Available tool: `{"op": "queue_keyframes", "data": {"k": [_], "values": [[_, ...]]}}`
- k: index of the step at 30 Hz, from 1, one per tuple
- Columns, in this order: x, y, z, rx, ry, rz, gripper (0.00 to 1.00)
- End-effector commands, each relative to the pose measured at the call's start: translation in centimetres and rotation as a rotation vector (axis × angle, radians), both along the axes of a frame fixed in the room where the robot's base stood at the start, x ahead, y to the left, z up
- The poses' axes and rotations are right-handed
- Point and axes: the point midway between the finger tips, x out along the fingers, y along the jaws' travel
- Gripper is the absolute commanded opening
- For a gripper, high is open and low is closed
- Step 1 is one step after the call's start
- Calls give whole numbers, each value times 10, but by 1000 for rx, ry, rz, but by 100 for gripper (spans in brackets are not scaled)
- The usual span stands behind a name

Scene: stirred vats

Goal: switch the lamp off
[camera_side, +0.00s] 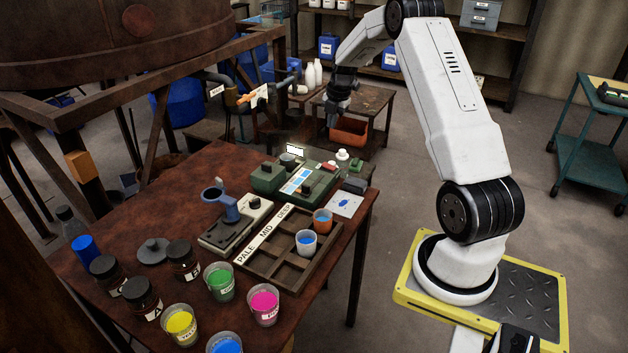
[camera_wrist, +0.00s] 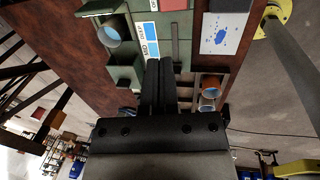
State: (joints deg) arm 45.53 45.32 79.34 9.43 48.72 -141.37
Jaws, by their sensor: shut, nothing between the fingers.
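No separate lamp can be made out. A green bench instrument (camera_side: 273,180) stands at the back of the brown table, with a blue-and-white labelled strip (camera_side: 297,180) and a red part (camera_side: 328,166) on top. A small bright white panel (camera_side: 295,150) stands up behind it; whether either is the lamp I cannot tell. In the wrist view the green instrument (camera_wrist: 124,72) lies under and beyond my fingers, with its strip (camera_wrist: 146,38) left of them. My gripper (camera_side: 337,112) hangs well above, its fingers (camera_wrist: 160,66) closed together and empty.
A dark divided tray (camera_side: 276,262) holds a white and an orange cup. Open colour pots, such as the pink one (camera_side: 263,305), stand near the front. A paper with a blue blot (camera_side: 345,204) lies right.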

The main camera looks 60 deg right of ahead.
Motion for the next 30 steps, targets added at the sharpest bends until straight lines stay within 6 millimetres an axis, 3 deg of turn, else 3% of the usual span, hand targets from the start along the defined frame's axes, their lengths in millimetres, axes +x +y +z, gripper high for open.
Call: {"op": "queue_keyframes", "data": {"k": [8,21,30], "values": [[4,1,-27,2,1,0,0],[16,1,-90,2,2,1,0],[22,0,-123,1,1,0,0]]}}
